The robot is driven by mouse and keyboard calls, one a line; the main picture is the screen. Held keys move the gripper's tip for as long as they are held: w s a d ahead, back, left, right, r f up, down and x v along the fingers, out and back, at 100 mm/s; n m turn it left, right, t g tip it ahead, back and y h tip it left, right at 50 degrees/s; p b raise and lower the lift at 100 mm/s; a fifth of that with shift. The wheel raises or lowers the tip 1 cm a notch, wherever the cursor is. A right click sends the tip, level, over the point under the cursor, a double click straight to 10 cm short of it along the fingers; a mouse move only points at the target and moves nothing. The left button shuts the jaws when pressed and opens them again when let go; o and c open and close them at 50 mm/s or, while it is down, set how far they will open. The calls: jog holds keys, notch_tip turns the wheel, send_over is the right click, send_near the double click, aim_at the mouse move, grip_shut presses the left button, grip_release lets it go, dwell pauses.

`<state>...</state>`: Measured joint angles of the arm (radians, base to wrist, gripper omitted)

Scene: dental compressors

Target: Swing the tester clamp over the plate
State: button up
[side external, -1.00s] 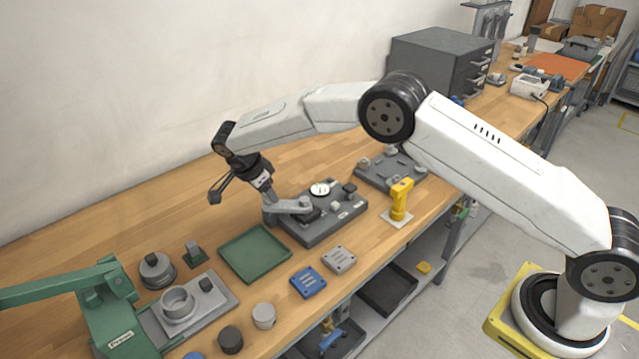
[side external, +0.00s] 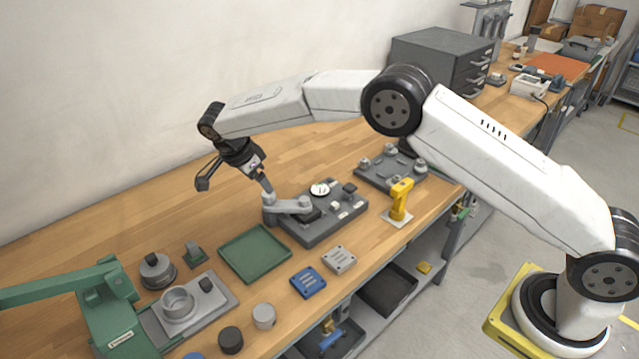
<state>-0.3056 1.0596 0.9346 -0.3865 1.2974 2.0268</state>
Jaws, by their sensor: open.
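The tester (side external: 325,222) is a dark grey block on the bench with a round white gauge (side external: 320,189) on top. Its clamp (side external: 290,206) is a light grey swing arm on a pivot post at the tester's left end. The arm reaches right, with its tip over the dark pad on the block; a plate under it cannot be made out. My gripper (side external: 235,183) is open and empty, above and left of the clamp's post. One finger is close over the post; contact cannot be told.
A green tray (side external: 255,254) lies left of the tester. A blue plate (side external: 308,283) and a grey plate (side external: 339,260) lie in front. A yellow upright tool (side external: 400,200) stands right. A green press (side external: 110,305) stands front left.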

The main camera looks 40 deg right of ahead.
jog(key=v, duration=0.3)
dwell(0.5)
jog(key=s+d+n+t+y, duration=0.1)
jog(key=s+d+n, duration=0.3)
jog(key=s, duration=0.6)
jog(key=s+d+n+y, duration=0.2)
jog(key=s+d+n, duration=0.2)
jog(key=s+n, duration=0.4)
jog(key=s+d+n+t+y, duration=0.1)
jog(key=s+d+n, duration=0.4)
jog(key=s, duration=0.7)
jog(key=shift+s+f+n+t+y, duration=0.25)
jog(key=shift+f+n+t+y, duration=0.1)
jog(key=shift+n, duration=0.25)
